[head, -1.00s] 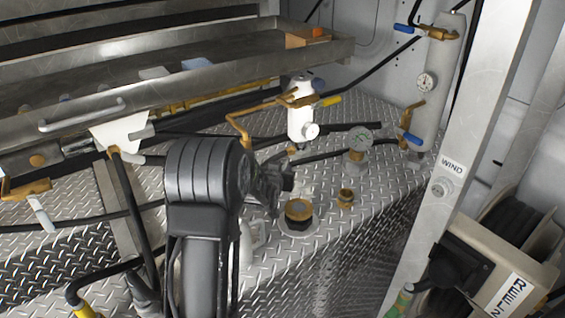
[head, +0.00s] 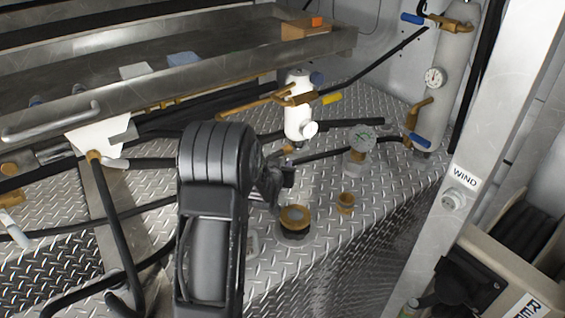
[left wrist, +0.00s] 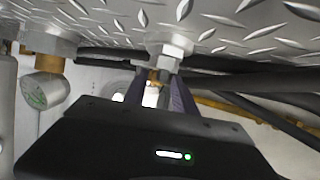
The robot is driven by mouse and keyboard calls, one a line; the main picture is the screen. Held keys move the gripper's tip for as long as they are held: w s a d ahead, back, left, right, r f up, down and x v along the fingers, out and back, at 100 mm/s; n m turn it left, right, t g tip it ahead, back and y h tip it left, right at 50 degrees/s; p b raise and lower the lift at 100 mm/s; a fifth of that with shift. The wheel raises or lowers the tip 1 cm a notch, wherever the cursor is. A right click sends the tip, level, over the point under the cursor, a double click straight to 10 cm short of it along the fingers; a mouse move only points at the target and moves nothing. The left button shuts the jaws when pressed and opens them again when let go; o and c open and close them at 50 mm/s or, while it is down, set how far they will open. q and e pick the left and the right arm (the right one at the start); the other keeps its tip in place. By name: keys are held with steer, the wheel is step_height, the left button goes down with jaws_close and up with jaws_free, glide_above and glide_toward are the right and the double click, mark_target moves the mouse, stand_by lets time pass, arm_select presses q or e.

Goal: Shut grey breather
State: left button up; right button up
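A short grey cylinder (head: 361,150) with green marks on its pale top stands on the diamond plate; I take it for the grey breather, but no label confirms this. It shows upside down at the left of the left wrist view (left wrist: 45,90). My left gripper (head: 284,180) is left of it and apart from it, near the foot of a white filter unit (head: 298,110). In the left wrist view the dark fingers (left wrist: 160,92) are spread, with a brass and white fitting visible between them. Whether they touch it is unclear. My right gripper is out of view.
Black hoses cross behind. A metal tray (head: 170,80) lies at upper left, a grey cylinder with gauge (head: 441,85) and a post marked WIND (head: 440,210) at right.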

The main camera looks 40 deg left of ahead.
arm_select(q)
steer(key=shift+c, duration=0.5)
jaws_close()
steer(key=b, duration=0.1)
steer(key=m+h+b, duration=0.1)
steer(key=b, duration=0.1)
steer(key=shift+a+f+t, duration=0.15)
steer(key=shift+f+t, duration=0.05)
steer(key=shift+t, duration=0.1)
steer(key=shift+r+b, duration=0.1)
steer(key=shift+b, duration=0.25)
steer(key=shift+r, duration=0.15)
